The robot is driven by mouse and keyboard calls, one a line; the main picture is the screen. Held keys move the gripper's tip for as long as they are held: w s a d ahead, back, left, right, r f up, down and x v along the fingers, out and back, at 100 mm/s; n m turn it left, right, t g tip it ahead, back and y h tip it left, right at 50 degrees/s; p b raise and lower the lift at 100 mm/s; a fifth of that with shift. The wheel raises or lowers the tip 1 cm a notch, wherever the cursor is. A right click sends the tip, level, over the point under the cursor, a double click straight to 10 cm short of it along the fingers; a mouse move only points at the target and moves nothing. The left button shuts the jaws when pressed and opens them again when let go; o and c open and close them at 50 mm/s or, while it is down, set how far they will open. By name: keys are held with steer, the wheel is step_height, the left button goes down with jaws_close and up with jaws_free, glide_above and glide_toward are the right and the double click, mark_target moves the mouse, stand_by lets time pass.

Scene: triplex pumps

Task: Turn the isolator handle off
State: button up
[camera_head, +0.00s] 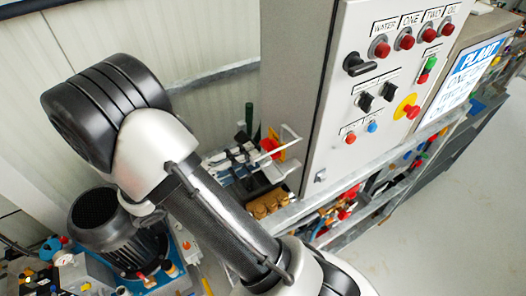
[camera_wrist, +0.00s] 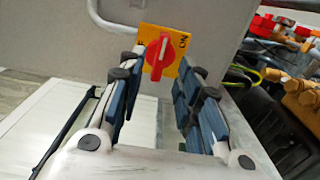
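The isolator handle (camera_wrist: 161,50) is a red rotary knob with a pale line on its grip, on a yellow plate (camera_wrist: 181,44) fixed to a grey panel. In the wrist view its grip stands about upright. In the head view the red and yellow isolator (camera_head: 271,146) shows beside the cabinet's left side, partly hidden. My gripper (camera_wrist: 160,68) is open, with its blue-padded fingers on either side of the handle's line of sight. The handle appears ahead of the fingertips, and no contact shows. Nothing is held.
A grey control cabinet (camera_head: 345,105) with switches and red lamps stands right of my arm. A thin light bent pipe (camera_wrist: 103,20) runs left of the isolator. Orange and red fittings (camera_wrist: 298,95) lie at the right. A black motor (camera_head: 105,232) stands at lower left.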

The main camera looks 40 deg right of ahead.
mark_target(270, 148)
steer(key=x, duration=0.5)
steer(key=shift+d, duration=0.1)
steer(key=shift+c, duration=0.6)
jaws_close()
